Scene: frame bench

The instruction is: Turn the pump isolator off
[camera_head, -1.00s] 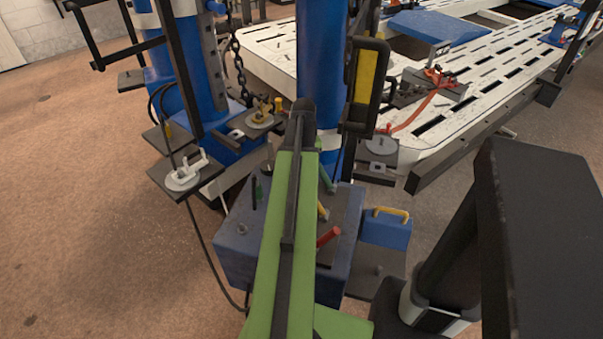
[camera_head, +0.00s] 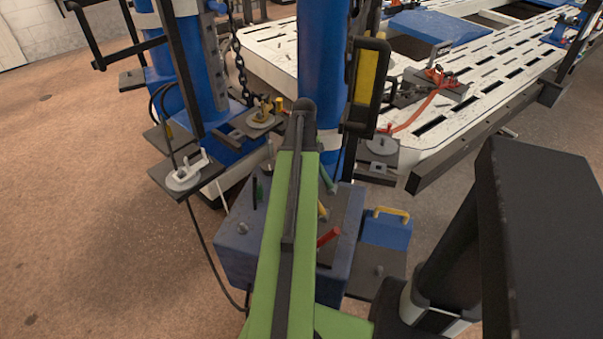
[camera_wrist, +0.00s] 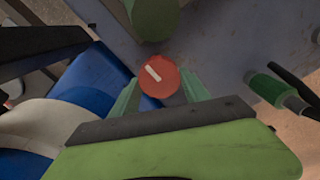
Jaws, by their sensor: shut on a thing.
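A round red knob (camera_wrist: 159,77) with a white line across its face shows in the wrist view; the line slants from upper left to lower right. It appears to be the pump isolator. My gripper (camera_wrist: 160,91) is shut on the red knob, with one green finger on each side of it.
A blue case (camera_head: 386,231) with a yellow handle is beside the box.

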